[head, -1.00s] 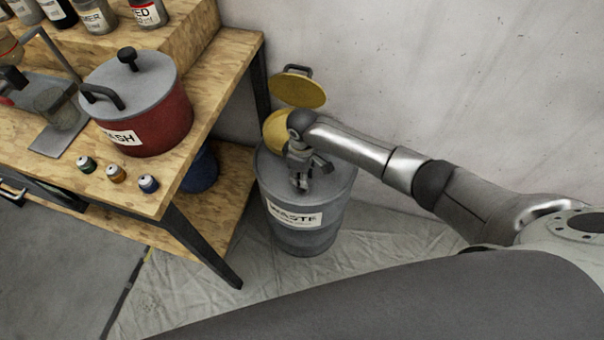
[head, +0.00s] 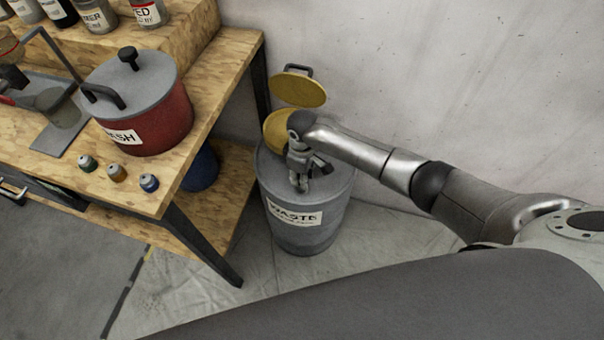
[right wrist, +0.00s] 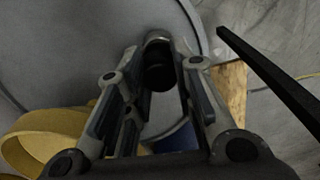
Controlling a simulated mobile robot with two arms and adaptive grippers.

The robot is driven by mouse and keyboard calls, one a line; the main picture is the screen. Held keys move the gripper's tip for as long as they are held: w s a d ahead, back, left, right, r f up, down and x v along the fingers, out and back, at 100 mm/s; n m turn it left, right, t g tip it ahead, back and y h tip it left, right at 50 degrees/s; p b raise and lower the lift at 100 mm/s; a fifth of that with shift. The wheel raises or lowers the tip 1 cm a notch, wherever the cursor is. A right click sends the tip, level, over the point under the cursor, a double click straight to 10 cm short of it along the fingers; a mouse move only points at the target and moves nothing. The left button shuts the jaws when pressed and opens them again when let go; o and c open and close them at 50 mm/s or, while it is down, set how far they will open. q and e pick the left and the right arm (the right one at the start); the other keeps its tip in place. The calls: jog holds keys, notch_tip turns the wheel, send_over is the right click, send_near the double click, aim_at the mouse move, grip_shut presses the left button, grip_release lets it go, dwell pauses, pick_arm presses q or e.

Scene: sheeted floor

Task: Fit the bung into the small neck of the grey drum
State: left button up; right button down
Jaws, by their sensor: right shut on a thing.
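The grey drum (head: 305,232), labelled WASTE, stands on the sheeted floor beside the bench. My right gripper (head: 300,188) points down at the drum's top, in front of the yellow funnel. In the right wrist view my right gripper (right wrist: 158,70) is shut on a dark piece, which looks like the bung (right wrist: 159,76). A pale metal ring (right wrist: 157,37) shows just past it against the drum's grey top. I cannot tell whether this is the small neck, or whether the bung touches it. The gripper hides this spot in the head view. My left gripper is not in view.
A yellow funnel (head: 275,128) with a raised yellow lid (head: 298,90) is at the drum's back. The wooden bench (head: 150,200) at left bears a red pot (head: 150,105) and small bottles. A blue container (head: 201,170) is under it. The wall is close behind.

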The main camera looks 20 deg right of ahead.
jog(key=shift+f+b, duration=0.35)
jog(key=shift+f, duration=0.5)
jog(key=c, duration=1.1)
grip_release()
jog(key=shift+c, duration=0.2)
jog(key=shift+r, duration=0.1)
notch_tip(320, 180, up, 12)
